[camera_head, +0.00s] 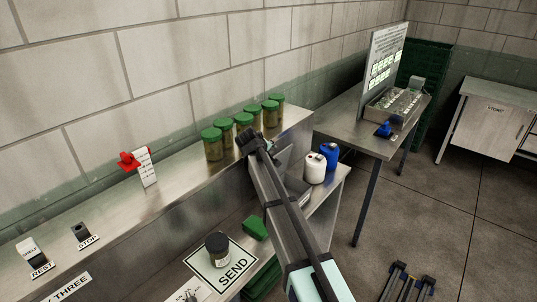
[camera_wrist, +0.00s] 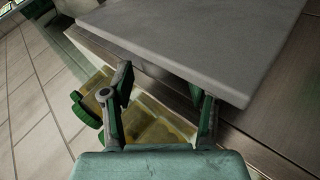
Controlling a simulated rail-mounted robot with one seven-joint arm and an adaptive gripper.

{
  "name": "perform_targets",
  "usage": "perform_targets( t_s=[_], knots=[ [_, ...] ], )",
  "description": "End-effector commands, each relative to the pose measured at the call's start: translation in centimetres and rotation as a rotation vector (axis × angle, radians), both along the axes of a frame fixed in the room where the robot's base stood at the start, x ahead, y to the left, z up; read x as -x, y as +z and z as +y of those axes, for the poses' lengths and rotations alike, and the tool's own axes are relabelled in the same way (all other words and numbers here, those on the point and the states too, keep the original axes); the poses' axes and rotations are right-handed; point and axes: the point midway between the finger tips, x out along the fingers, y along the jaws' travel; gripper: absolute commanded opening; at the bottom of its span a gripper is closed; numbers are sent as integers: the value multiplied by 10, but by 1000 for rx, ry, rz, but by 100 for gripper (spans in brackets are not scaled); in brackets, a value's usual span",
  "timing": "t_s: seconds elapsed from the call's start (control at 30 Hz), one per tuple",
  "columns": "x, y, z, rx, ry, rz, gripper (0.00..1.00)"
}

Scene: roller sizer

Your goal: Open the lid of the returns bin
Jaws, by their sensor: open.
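A plain grey flat panel (camera_wrist: 200,40) fills the upper part of the wrist view; it looks like the lid of the returns bin, but no label shows. In the head view a grey piece (camera_head: 283,160), perhaps the same bin, shows partly behind my arm at the end of the steel ledge. My gripper (camera_wrist: 163,82) is open and empty, its fingers spread on either side of the panel's near edge in the picture. I cannot tell if they touch it. In the head view my gripper (camera_head: 254,142) is by the ledge, near the jars.
Several green-lidded jars (camera_head: 213,145) stand on the steel ledge (camera_head: 180,170) close to my gripper. A white bottle (camera_head: 315,169) and a blue bottle (camera_head: 330,156) stand right of my arm. A dark-lidded jar (camera_head: 217,247) sits on the SEND mat (camera_head: 236,267).

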Motion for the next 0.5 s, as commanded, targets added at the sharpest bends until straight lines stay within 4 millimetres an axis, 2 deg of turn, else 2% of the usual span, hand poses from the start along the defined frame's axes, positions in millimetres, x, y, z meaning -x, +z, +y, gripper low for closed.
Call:
perform_targets(
  t_s=[0.3,0.5],
  knots=[
    [45,42,16,-1,2,-2,59],
    [63,59,22,-1,1,-1,59]
  ],
)
